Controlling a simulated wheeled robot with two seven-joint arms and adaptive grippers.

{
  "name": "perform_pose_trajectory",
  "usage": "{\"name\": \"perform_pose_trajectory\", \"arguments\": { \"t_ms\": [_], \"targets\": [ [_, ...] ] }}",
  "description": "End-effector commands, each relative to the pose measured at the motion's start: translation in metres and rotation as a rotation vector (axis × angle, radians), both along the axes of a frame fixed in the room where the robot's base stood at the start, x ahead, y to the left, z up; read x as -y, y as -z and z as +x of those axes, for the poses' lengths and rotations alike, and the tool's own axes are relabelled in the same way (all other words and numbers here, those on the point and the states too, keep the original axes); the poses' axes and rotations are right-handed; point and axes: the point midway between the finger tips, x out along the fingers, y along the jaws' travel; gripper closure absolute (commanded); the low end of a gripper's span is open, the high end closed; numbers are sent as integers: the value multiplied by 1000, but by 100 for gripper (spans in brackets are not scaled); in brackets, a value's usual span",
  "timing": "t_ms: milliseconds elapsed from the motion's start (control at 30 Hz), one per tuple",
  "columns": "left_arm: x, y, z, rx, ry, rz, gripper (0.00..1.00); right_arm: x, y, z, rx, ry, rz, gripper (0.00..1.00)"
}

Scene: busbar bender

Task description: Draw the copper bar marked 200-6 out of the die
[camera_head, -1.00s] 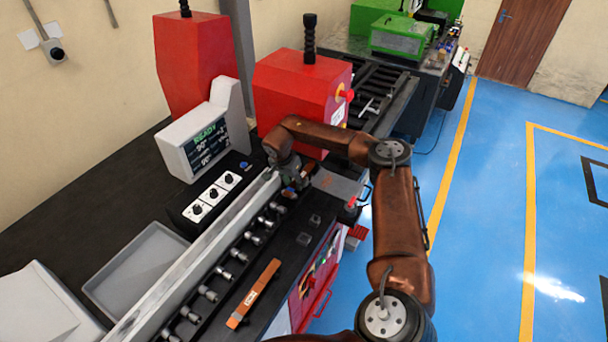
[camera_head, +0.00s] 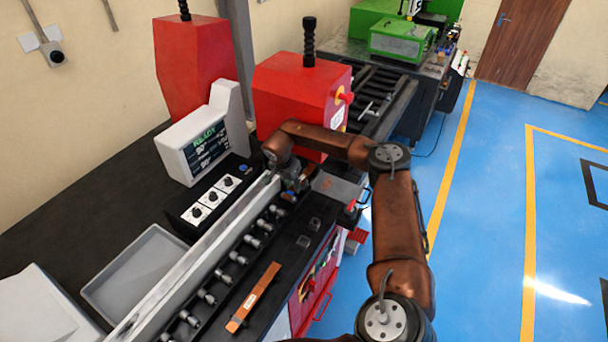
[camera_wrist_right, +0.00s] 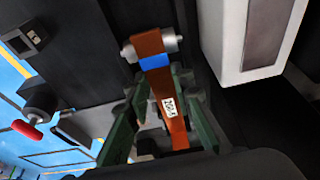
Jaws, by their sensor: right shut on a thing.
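A copper bar (camera_wrist_right: 178,132) with a white label and a blue band runs between my right gripper's green fingers in the right wrist view. The label is too small to read fully. My right gripper (camera_wrist_right: 160,88) is shut on this bar. Its far end lies by a metal roller (camera_wrist_right: 165,45). In the head view, my right gripper (camera_head: 291,180) is low at the front of the red bending machine (camera_head: 300,95); the arm hides most of the bar there. My left gripper is not in view.
Another labelled copper bar (camera_head: 253,297) lies on the dark bench beside a row of several metal rollers (camera_head: 238,258). A long pale rail (camera_head: 200,258) runs behind them. A control box reading READY (camera_head: 205,148) and an empty grey tray (camera_head: 137,272) stand left.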

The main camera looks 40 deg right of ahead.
Motion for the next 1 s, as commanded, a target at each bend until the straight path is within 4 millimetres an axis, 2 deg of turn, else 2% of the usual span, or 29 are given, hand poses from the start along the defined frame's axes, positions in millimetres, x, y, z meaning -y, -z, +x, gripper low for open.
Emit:
{"name": "perform_pose_trajectory", "arguments": {
  "t_ms": [767,1000],
  "targets": [
    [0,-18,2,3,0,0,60,0,-26,1,2,0,0,100],
    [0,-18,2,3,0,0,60,0,-27,1,2,0,0,100]
  ]
}}
